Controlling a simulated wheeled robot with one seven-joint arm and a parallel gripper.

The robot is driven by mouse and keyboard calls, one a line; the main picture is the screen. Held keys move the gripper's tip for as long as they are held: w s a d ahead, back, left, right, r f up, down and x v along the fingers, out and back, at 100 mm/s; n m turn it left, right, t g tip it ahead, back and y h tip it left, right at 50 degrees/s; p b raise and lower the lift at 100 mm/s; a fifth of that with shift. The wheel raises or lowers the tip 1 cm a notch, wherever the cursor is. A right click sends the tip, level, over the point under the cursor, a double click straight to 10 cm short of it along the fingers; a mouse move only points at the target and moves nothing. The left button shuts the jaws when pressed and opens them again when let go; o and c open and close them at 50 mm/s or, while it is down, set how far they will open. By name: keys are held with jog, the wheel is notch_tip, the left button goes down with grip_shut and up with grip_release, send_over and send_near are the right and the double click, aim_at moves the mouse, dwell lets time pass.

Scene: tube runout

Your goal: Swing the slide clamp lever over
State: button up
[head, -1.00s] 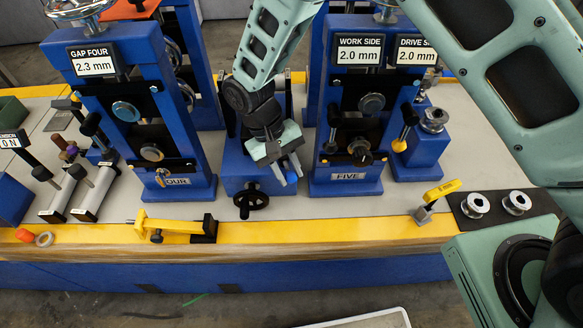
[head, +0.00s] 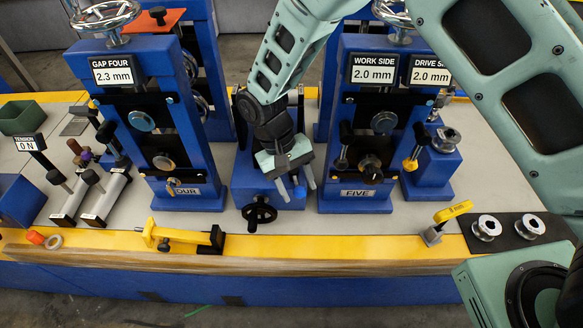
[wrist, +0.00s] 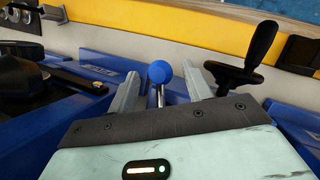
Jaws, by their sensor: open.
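The slide clamp lever shows as a short metal rod with a blue ball knob (head: 299,192). It rises from the low blue slide block (head: 243,188) between stands FOUR and FIVE. In the wrist view the blue knob (wrist: 159,72) stands upright between the two spread grey fingers of my gripper (wrist: 161,92), with a gap visible on both sides. In the head view my gripper (head: 296,187) points down over the right part of the block, its fingers either side of the knob. The lever's lower end is hidden behind my gripper.
Stand FOUR (head: 208,190) is at left and stand FIVE (head: 333,192) at right, both close.

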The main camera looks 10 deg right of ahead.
jog(key=b+v, duration=0.2)
jog(key=v, duration=1.5)
jog(key=shift+r, duration=0.15)
